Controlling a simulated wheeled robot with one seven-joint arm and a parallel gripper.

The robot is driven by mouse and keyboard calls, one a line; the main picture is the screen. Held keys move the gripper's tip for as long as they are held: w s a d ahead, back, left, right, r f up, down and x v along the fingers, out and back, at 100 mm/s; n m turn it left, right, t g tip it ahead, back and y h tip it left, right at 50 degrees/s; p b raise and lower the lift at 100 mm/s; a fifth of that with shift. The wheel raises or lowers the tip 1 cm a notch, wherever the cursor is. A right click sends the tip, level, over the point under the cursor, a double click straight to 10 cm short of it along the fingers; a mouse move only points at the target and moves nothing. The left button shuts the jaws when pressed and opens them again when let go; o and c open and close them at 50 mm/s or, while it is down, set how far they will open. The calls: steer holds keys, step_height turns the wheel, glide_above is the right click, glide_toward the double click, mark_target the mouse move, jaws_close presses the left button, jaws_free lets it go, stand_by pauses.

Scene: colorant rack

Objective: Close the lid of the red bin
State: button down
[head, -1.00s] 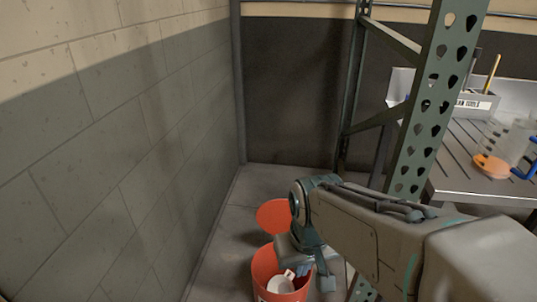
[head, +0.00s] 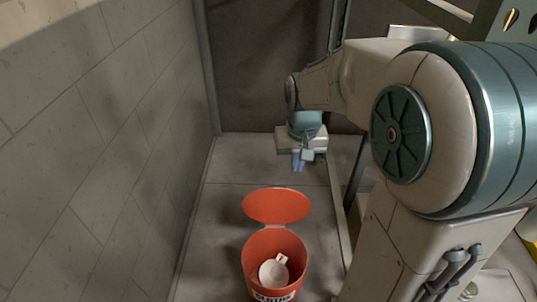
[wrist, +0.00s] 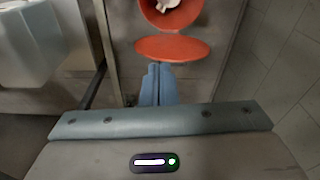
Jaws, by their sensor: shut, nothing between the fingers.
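The red bin (head: 262,247) stands on the floor near the left wall, with its round red lid (head: 276,205) swung open on the far side. A white mug (head: 274,271) lies inside the bin. My gripper (head: 299,166) is shut and empty, pointing down, beyond the lid and a little to its right in the head view. In the wrist view my shut fingers (wrist: 158,70) show close to the lid (wrist: 172,48) in the picture, with the bin (wrist: 180,20) behind it, cut by the top edge. Whether the fingers touch the lid is not clear.
A block wall (head: 100,150) runs along the left of the bin. A rack post and low rail (head: 336,215) stand to the right. The floor (head: 215,225) around the bin and lid is clear.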

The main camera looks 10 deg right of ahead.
steer(key=w+f+m, duration=0.1)
steer(key=w+f, duration=0.6)
steer(key=w, duration=0.4)
steer(key=w+f, duration=0.7)
steer(key=w, duration=0.3)
step_height(320, 180, down, 11)
steer(key=s+a+b, duration=0.1)
steer(key=s+b, duration=0.1)
steer(key=shift+s+m+g+b, duration=0.3)
steer(key=shift+s+b, duration=0.1)
steer(key=shift+a, duration=0.15)
